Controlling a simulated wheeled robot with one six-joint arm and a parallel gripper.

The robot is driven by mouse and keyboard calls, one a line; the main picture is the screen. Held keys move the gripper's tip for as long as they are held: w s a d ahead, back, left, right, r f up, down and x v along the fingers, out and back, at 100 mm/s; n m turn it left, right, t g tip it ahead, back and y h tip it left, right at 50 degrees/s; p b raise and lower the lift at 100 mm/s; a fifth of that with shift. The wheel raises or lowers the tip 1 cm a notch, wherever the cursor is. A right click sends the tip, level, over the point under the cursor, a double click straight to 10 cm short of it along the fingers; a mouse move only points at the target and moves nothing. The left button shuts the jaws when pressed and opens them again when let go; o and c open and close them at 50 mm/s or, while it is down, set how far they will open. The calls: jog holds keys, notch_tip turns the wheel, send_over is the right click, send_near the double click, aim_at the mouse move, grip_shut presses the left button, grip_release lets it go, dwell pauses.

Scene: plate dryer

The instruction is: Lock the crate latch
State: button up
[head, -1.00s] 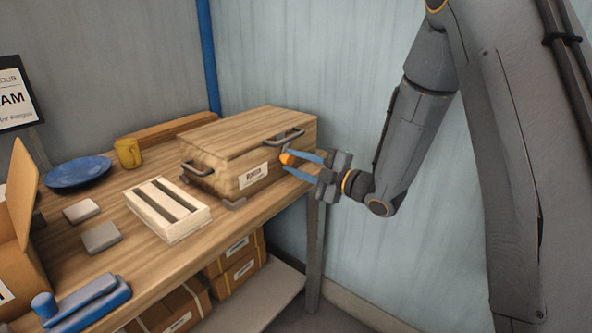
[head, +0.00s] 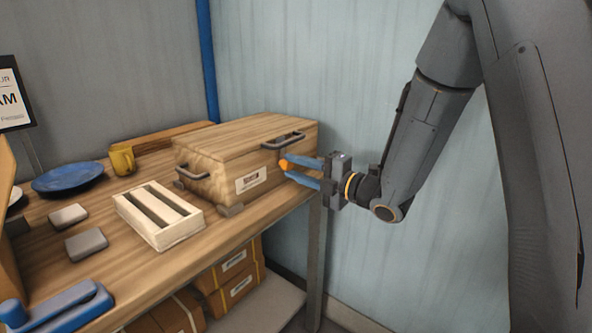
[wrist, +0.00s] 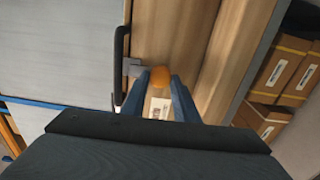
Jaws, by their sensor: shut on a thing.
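The wooden crate (head: 215,150) sits closed on the workbench, with dark handles and a white label on its front. The orange latch knob (head: 283,166) is on its front right, below the right handle (head: 283,141). My gripper (head: 291,168) reaches in from the right, its blue fingers shut on the knob. In the wrist view, the knob (wrist: 161,77) shows between the fingertips (wrist: 160,84), beside a small grey metal piece (wrist: 133,68). The fingers partly hide the latch, and I cannot tell whether it is locked.
A white slatted block (head: 158,215), two grey blocks (head: 86,244), a blue plate (head: 68,177) and a yellow mug (head: 122,160) are on the bench. Cardboard boxes (head: 235,272) stand beneath it. The pale wall (head: 350,80) is behind the arm.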

jog(key=o, duration=1)
jog(key=shift+o, duration=0.2)
jog(key=v, duration=0.7)
jog(key=shift+s+d+b, duration=0.25)
jog(key=shift+d+b, duration=0.05)
jog(key=shift+d, duration=0.05)
